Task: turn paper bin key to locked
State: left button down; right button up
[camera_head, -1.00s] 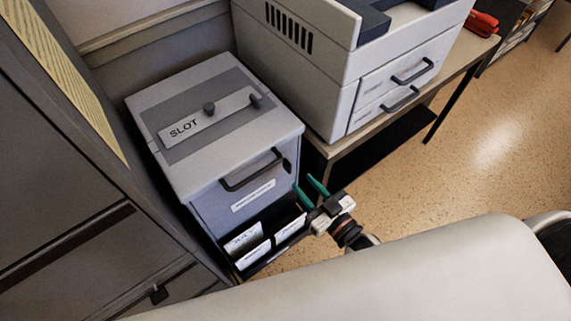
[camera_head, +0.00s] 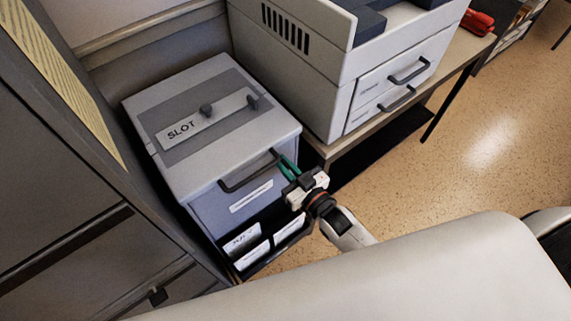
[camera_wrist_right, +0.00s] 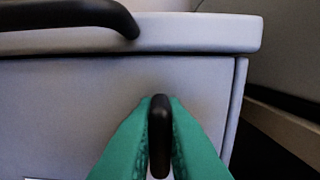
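The paper bin (camera_head: 211,128) is a grey box with a lid strip marked SLOT and a black front handle (camera_head: 240,184). Its key (camera_wrist_right: 160,137) is a small black upright piece on the front face, below the lid edge, near the right side. In the head view the key is mostly hidden by my fingers. My right gripper (camera_head: 288,166) has green fingers at the bin's upper right front. In the right wrist view the fingers (camera_wrist_right: 160,130) lie close on both sides of the key and appear shut on it. My left gripper is not in view.
A black holder with white cards (camera_head: 243,243) is on the bin's lower front, close to my right wrist. A grey printer (camera_head: 340,80) stands on a table to the right. A dark cabinet (camera_head: 75,210) stands on the left. The floor at right is clear.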

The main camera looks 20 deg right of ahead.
grip_shut()
jog(key=m+p, duration=0.2)
jog(key=m, duration=0.2)
jog(key=shift+d, duration=0.1)
jog(key=m, duration=0.4)
jog(key=shift+m+p, duration=0.3)
jog(key=m, duration=0.4)
jog(key=shift+d+f, duration=0.1)
jog(key=shift+f, duration=0.1)
jog(key=shift+m+b, duration=0.85)
jog(key=shift+m, duration=1.85)
jog(key=o, duration=0.7)
grip_release()
jog(key=shift+c, duration=0.2)
